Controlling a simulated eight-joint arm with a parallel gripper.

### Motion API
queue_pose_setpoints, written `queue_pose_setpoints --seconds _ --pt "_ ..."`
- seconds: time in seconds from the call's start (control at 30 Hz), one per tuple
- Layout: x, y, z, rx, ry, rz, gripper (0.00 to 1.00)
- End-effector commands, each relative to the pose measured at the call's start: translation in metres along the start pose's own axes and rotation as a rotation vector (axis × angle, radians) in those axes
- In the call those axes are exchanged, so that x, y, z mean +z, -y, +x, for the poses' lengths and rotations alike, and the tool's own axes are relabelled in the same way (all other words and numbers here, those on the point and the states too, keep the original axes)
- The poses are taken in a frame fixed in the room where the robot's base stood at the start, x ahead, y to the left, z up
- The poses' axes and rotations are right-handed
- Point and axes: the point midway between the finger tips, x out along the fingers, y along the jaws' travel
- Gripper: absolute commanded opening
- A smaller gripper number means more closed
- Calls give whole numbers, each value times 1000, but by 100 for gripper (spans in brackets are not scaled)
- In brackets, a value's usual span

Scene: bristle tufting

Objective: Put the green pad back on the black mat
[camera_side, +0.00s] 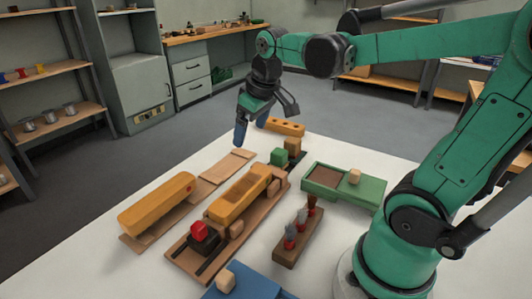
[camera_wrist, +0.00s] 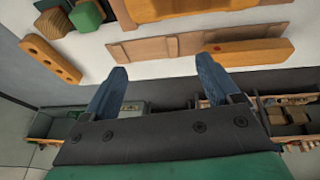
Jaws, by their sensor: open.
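A small green block (camera_side: 279,156), which looks like the green pad, stands on the table behind the middle of the work area. It shows at the top left of the wrist view (camera_wrist: 87,15). A dark mat (camera_side: 299,159) shows partly beside it, under a wooden block (camera_side: 292,145). I cannot tell whether the green block rests on the mat or beside it. My gripper (camera_side: 240,135) is open and empty, with blue fingers pointing down, left of and above the green block. In the wrist view both fingers (camera_wrist: 162,68) are apart with nothing between them.
An orange bar with holes (camera_side: 284,127) lies behind the blocks. A long orange block (camera_side: 157,203) and a wooden fixture (camera_side: 238,194) lie in front. A green tray (camera_side: 368,193) stands right, a tool rack (camera_side: 290,254) and blue tray (camera_side: 240,290) nearer. Bare table lies far left.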

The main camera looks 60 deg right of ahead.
Motion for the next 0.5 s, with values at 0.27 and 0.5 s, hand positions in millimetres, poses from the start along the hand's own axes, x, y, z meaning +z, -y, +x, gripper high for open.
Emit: queue_pose_setpoints --seconds 0.27,0.5 --pt "35 72 0 -64 -240 17 83" --pt "42 83 2 -88 -288 30 83"
